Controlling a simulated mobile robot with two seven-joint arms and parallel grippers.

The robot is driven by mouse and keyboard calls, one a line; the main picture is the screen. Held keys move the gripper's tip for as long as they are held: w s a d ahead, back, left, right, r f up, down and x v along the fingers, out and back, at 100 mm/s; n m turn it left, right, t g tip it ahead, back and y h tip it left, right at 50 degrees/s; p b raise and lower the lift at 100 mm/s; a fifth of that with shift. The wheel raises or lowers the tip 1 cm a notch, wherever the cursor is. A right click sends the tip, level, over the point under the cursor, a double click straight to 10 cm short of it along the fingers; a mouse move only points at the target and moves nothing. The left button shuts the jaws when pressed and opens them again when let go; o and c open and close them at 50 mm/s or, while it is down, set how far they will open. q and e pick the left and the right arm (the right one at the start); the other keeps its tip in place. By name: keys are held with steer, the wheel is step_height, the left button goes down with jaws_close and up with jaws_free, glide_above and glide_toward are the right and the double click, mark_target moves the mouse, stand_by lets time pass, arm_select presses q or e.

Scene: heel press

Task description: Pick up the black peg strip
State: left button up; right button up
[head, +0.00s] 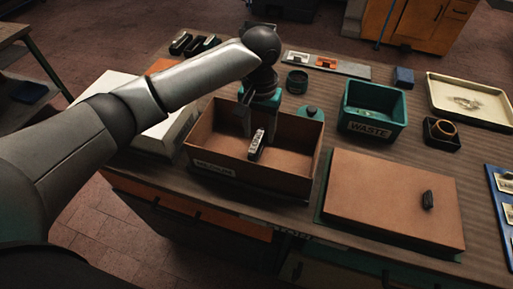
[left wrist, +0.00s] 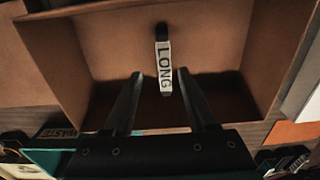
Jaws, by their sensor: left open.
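A black strip with a white label reading LONG (head: 257,145) lies inside an open brown cardboard box (head: 200,164). It also shows in the left wrist view (left wrist: 163,66), with its black end away from the fingers. My left gripper (head: 256,128) points down into the box, open and empty. In the left wrist view my left gripper (left wrist: 160,76) has one finger on each side of the strip's labelled end. I cannot tell whether a finger touches it. My right gripper is not in view. A small black piece (head: 427,200) lies on a brown flat-topped box.
The box walls stand close around my left gripper. A green WASTE bin (head: 372,131), a green-knobbed item (head: 310,113) and a dark round cup (head: 297,81) stand behind and right. The brown flat-topped box (head: 385,220) fills the front right. A cream tray (head: 468,104) is far right.

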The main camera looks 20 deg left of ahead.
mark_target(257, 139)
arm_select(q)
steer(key=f, duration=0.4)
steer(key=f+b, duration=0.1)
steer(key=f, duration=0.1)
steer(key=shift+w+a+f, duration=0.2)
steer(key=shift+a, duration=0.15)
jaws_close()
stand_by(0.3)
